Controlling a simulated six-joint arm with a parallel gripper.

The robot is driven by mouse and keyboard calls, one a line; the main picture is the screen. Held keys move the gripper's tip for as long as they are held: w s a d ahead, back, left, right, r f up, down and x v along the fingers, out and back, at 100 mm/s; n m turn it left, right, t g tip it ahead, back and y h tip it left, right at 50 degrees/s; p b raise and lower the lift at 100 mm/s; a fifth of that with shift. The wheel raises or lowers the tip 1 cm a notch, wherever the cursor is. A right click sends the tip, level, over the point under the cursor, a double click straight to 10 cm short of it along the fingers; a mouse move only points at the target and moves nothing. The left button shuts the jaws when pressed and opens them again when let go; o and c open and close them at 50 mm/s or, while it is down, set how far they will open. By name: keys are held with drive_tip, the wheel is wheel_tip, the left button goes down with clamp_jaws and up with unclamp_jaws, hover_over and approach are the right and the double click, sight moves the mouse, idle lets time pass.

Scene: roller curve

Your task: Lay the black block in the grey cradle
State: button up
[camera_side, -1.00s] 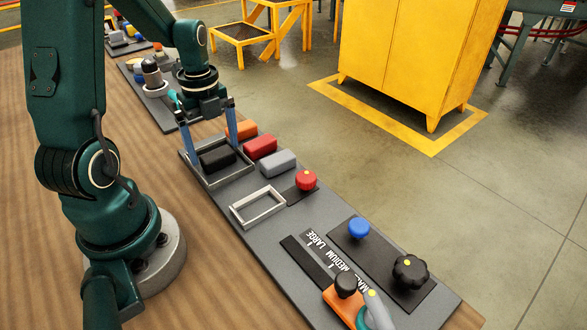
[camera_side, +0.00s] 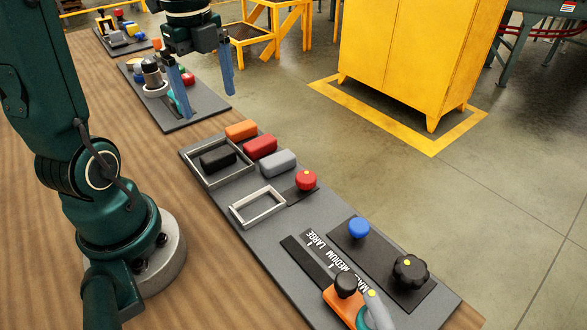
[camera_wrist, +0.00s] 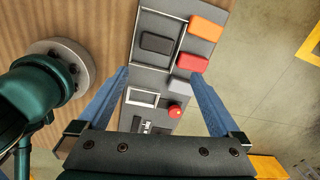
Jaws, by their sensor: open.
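The black block (camera_side: 217,159) lies inside the larger grey cradle (camera_side: 243,178), an open rectangular frame at the far end of the grey board. It also shows in the wrist view (camera_wrist: 157,43), inside the frame and apart from my gripper. My gripper (camera_side: 208,104) is open and empty, raised well above and beyond the cradle in the side view. Its two blue fingers stand wide apart in the wrist view (camera_wrist: 161,80).
Orange (camera_side: 241,130), red (camera_side: 260,147) and grey (camera_side: 278,163) blocks sit in a row beside the cradle. A smaller, empty light grey frame (camera_side: 258,206) lies nearer. Red (camera_side: 306,180), blue (camera_side: 358,227) and black (camera_side: 410,270) knobs stand on the board. Another board (camera_side: 183,120) lies beyond.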

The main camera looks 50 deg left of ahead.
drive_tip(key=s+d+n+t, duration=0.2)
drive_tip(key=d+n, duration=0.5)
drive_tip(key=n, duration=0.1)
drive_tip(key=s+d+n+t, duration=0.3)
drive_tip(key=d+n, duration=0.4)
drive_tip(key=n, duration=0.1)
drive_tip(key=shift+d, duration=0.15)
